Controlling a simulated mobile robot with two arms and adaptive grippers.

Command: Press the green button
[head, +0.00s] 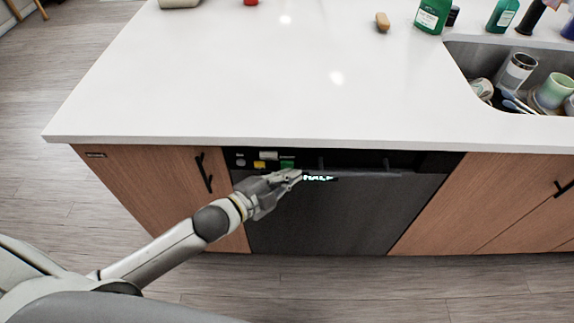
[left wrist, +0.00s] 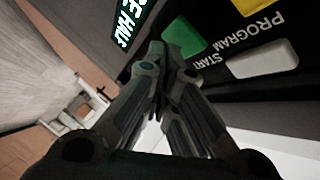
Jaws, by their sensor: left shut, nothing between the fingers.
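The green button (head: 287,164) is on the black control strip at the top of the dark dishwasher front (head: 330,215), below the countertop edge. In the left wrist view the green button (left wrist: 184,40) is partly hidden behind my fingertips. My left gripper (head: 297,175) is shut and empty. In the head view its tips are just below and right of the green button. In the left wrist view the fingertips (left wrist: 165,60) overlap the button's lower left part; I cannot tell whether they touch it. My right gripper is not in view.
A lit display (head: 318,178) is to the right. The white countertop (head: 250,80) overhangs above. A cabinet handle (head: 204,172) sticks out at left.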

